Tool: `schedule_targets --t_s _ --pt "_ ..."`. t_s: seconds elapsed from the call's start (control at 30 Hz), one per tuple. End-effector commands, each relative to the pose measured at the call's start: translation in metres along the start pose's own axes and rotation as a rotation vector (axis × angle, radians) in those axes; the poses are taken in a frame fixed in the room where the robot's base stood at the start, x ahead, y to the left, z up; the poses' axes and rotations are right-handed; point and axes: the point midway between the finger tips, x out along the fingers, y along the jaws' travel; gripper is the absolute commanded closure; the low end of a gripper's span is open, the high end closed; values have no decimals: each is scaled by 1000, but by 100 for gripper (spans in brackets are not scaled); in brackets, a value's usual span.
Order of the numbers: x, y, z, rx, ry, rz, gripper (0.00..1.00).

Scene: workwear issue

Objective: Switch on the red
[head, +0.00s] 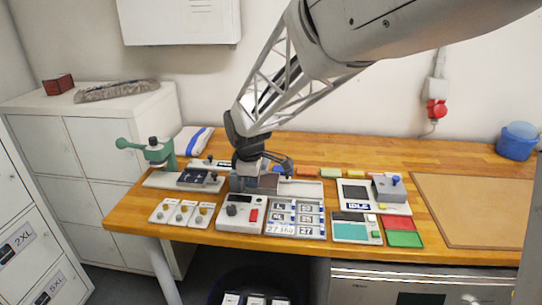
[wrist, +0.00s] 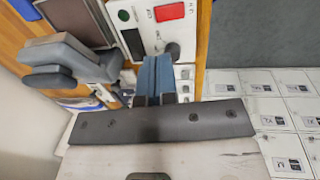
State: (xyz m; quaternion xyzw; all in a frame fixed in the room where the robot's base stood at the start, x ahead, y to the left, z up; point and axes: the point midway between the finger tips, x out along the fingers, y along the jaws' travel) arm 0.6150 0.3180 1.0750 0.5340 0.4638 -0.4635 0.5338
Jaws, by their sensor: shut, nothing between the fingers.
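A white control box (head: 229,222) stands near the front of the wooden table, left of centre. It carries a red rectangular switch (head: 254,215) on its right side and a dark knob (head: 232,209). The red switch also shows at the top of the wrist view (wrist: 170,11), with the dark knob (wrist: 173,50) below it and a small green spot (wrist: 123,15) to its left. My gripper (head: 236,184) is over the back left of the box. Its blue fingers (wrist: 156,62) are shut and empty, beside the knob and apart from the red switch. Whether the switch is on is unclear.
Small white units with knobs (head: 181,212) stand left of the box. A panel of numbered labels (head: 296,218) stands close on its right. A green press-like device (head: 158,151) is at the back left. A brown board (head: 480,208) lies at the right.

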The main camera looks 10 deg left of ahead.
Motion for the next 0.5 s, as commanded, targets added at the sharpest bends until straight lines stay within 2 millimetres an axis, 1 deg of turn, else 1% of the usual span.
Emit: schedule_targets --t_s 0.03,0.3,0.5 --pt "8 0 0 0 -2 -3 100" --pt "50 -1 0 0 -2 -4 100" --pt "77 0 0 0 -1 -2 100"
